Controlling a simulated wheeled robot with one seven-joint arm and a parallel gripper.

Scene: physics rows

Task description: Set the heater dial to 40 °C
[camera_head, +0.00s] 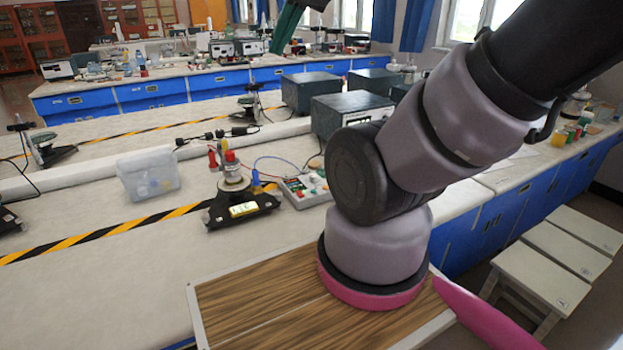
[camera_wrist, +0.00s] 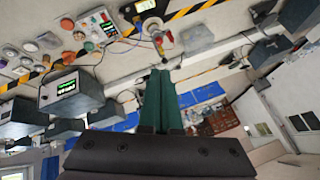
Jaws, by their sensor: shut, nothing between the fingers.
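No heater dial with a readable 40 °C mark shows clearly in either view. My gripper (camera_wrist: 161,74) shows in the wrist view as two green fingers close together, shut and empty. In the head view part of its green fingers (camera_head: 287,28) shows at the top edge, raised and apart from the bench things. A white control box (camera_head: 304,190) with coloured knobs sits on the near bench; it also shows in the wrist view (camera_wrist: 97,28). Its markings are too small to read. My arm hides part of the bench.
On the white bench are a clear plastic box (camera_head: 148,174), a black stand with a yellow display (camera_head: 243,210), and dark instrument boxes (camera_head: 349,104). Stools (camera_head: 548,265) stand at right. The bench's left front is clear.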

